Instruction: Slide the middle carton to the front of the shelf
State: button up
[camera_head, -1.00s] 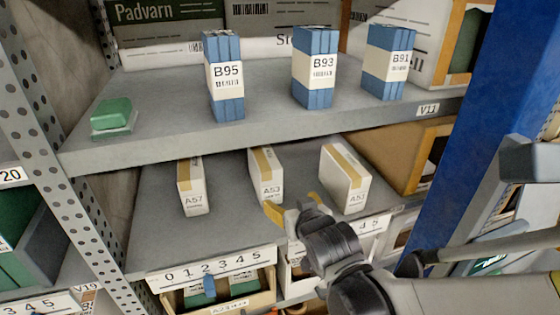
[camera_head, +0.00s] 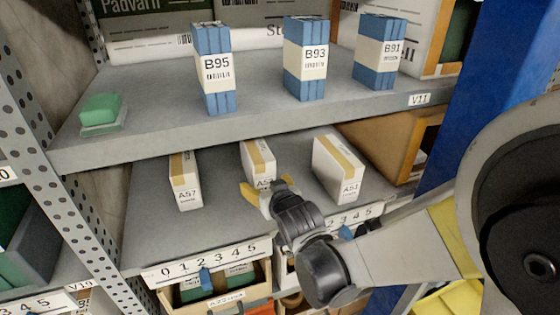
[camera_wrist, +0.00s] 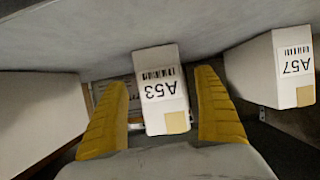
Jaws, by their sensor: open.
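The middle carton (camera_head: 258,160), white with a tan stripe and labelled A53, stands on the lower shelf (camera_head: 220,225), set between two like cartons. My gripper (camera_head: 257,196) is at its front, and its yellow fingers cover the carton's lower part in the head view. In the wrist view the A53 carton (camera_wrist: 160,90) sits between the two open fingers of my gripper (camera_wrist: 160,122). A gap shows at the right finger; the left finger is close to the carton, and contact there cannot be told.
Carton A57 (camera_head: 185,180) stands to the left and carton A51 (camera_head: 338,168) to the right. The upper shelf (camera_head: 150,120) overhangs them and bears blue-and-white packs. A blue upright (camera_head: 440,150) stands at right. Bare shelf lies between A57 and A53.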

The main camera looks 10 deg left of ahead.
jog(key=x, duration=0.5)
jog(key=shift+w, duration=0.1)
jog(key=c, duration=1.5)
